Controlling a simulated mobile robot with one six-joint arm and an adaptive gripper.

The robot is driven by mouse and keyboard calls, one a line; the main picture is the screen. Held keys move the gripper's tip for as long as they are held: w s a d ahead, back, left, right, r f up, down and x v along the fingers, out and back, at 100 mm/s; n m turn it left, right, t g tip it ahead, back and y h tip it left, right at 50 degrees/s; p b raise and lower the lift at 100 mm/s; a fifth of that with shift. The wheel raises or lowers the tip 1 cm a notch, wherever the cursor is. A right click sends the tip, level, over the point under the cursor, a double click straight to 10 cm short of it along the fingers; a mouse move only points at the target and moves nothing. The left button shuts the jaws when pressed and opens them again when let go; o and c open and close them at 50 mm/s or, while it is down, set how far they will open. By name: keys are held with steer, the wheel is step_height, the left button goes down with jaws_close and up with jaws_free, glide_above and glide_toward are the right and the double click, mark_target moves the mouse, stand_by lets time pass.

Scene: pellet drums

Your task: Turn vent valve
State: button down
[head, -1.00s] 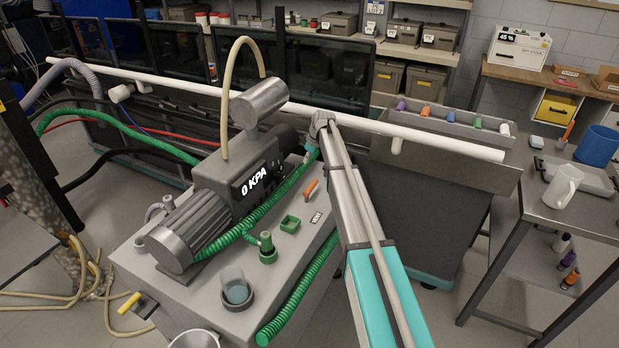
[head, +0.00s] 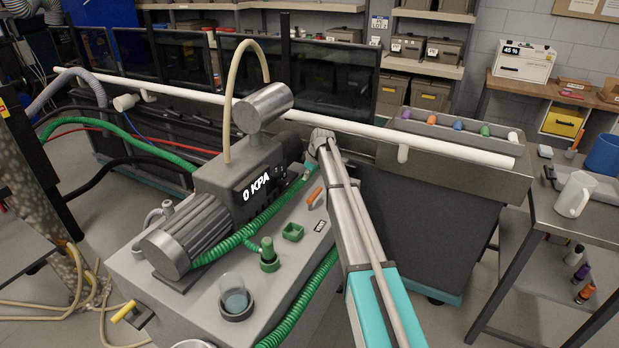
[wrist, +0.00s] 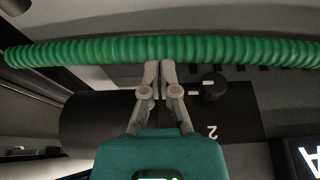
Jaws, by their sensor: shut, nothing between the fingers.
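An orange lever (head: 314,197) stands on the grey top of the pump bench, beside the pump. A small label (head: 320,226) lies just in front of it; the lever looks like the vent valve. My arm reaches over the bench to the right of the lever. My gripper's fingers are not clear in the head view. In the wrist view my gripper (wrist: 159,72) is shut and empty, its tips at the lower edge of a green ribbed hose (wrist: 90,52). Contact with the hose cannot be told. The orange lever does not show in the wrist view.
The pump (head: 235,178) with a "0 KPA" display stands left of my arm. A green fitting (head: 268,255), a green square cup (head: 292,232) and a clear jar (head: 234,297) stand on the bench. A white pipe (head: 440,147) runs behind. A dark knob (wrist: 214,86) is right of the fingers.

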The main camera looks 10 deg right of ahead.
mark_target(315, 195)
steer(key=shift+b+x, duration=1.55)
steer(key=shift+x, duration=0.4)
steer(key=shift+f, duration=0.25)
steer(key=shift+s+d+f+b, duration=0.1)
steer(key=shift+s+d+b, duration=0.1)
steer(key=shift+s+d, duration=0.5)
steer(key=shift+s+d+f+b, duration=0.1)
steer(key=shift+s+d+b, duration=0.1)
steer(key=shift+s+d, duration=0.45)
steer(key=shift+w+d, duration=0.2)
